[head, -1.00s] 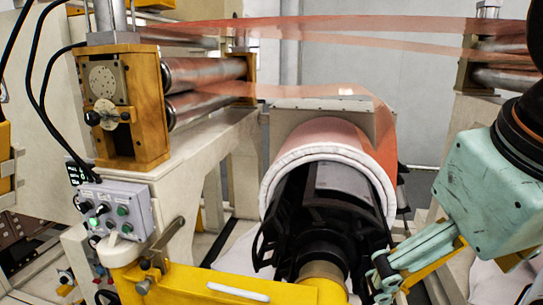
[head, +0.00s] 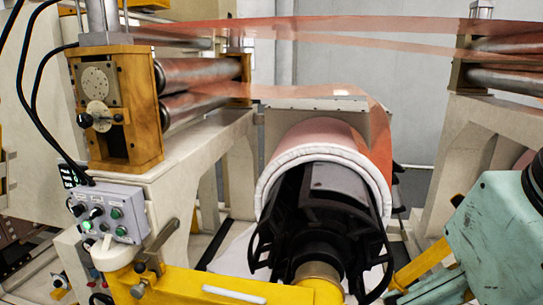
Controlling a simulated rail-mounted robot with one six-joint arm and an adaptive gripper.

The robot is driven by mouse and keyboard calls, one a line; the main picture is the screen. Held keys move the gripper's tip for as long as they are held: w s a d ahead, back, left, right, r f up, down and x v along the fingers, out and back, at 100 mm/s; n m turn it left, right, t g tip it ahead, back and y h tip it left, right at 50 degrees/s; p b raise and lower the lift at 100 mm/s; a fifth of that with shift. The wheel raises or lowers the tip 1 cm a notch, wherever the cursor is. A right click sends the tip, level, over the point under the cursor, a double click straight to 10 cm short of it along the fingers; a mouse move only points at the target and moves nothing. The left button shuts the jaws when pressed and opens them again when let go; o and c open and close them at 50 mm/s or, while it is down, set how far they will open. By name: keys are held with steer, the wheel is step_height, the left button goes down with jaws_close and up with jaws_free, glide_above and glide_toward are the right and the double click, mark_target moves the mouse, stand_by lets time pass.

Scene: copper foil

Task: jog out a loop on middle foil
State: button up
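A copper foil coil (head: 335,140) with a white edge sits on a black expanding mandrel (head: 318,220) in the middle. A foil strip (head: 290,91) runs nearly flat from between two steel rollers (head: 200,72) at left to the coil. Two more foil strips cross overhead to the right; I cannot tell which is the middle foil. A grey control box (head: 112,212) with several knobs and green buttons stands at lower left. Part of my teal arm is at lower right; a pale piece of my gripper (head: 436,291) shows at the bottom edge, its fingertips out of frame.
A yellow arm bracket (head: 190,280) with a white bar (head: 234,295) crosses the lower front. An orange roller stand (head: 118,105) and black cables are at left. Another roller stand (head: 470,110) is at right. Some floor shows between the machine frames.

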jaws_close()
stand_by(0.5)
stand_by(1.2)
